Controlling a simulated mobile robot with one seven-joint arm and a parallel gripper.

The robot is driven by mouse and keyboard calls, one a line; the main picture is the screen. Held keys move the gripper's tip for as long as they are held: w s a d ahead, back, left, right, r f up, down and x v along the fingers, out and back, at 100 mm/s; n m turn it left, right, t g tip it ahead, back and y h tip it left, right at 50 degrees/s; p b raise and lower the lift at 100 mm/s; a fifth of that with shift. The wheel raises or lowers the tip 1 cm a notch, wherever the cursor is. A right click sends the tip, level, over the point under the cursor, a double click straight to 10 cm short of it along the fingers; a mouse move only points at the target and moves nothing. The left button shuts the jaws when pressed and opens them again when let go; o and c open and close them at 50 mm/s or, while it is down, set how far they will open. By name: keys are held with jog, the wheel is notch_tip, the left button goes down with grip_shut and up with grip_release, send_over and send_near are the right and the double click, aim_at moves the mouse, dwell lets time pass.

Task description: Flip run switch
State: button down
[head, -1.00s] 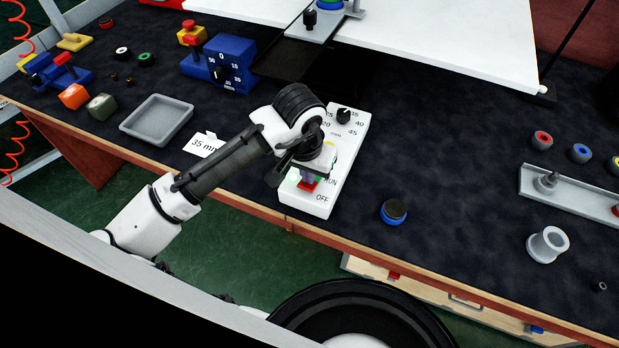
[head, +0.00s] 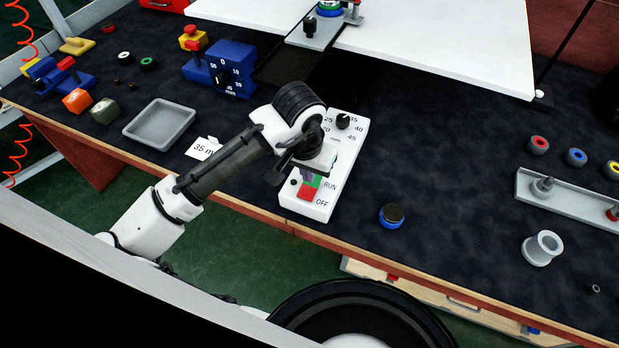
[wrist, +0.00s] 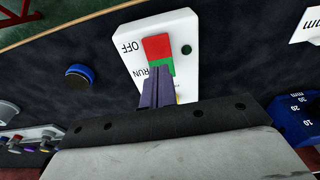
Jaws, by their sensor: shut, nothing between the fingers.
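The run switch is a rocker with a red half (head: 306,192) by OFF and a green half (head: 313,181) by RUN, on a white control box (head: 320,208). In the wrist view the red half (wrist: 156,47) shows fully and the green half (wrist: 161,66) is partly covered by my fingers. My gripper (head: 308,174) is shut and empty, its tips over the RUN end. The closed fingertips also show in the wrist view (wrist: 157,78). I cannot tell whether they touch the switch. A small dark lamp (wrist: 187,50) sits beside the switch.
The box also has a black dial (head: 343,121). A "35 mm" card (head: 203,148) and a grey tray (head: 160,124) lie to the left. A blue-and-black puck (head: 391,215) lies to the right, with clear dark mat around it.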

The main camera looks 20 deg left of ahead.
notch_tip(320, 180, up, 4)
jog(key=p, duration=0.2)
jog(key=shift+p, duration=0.4)
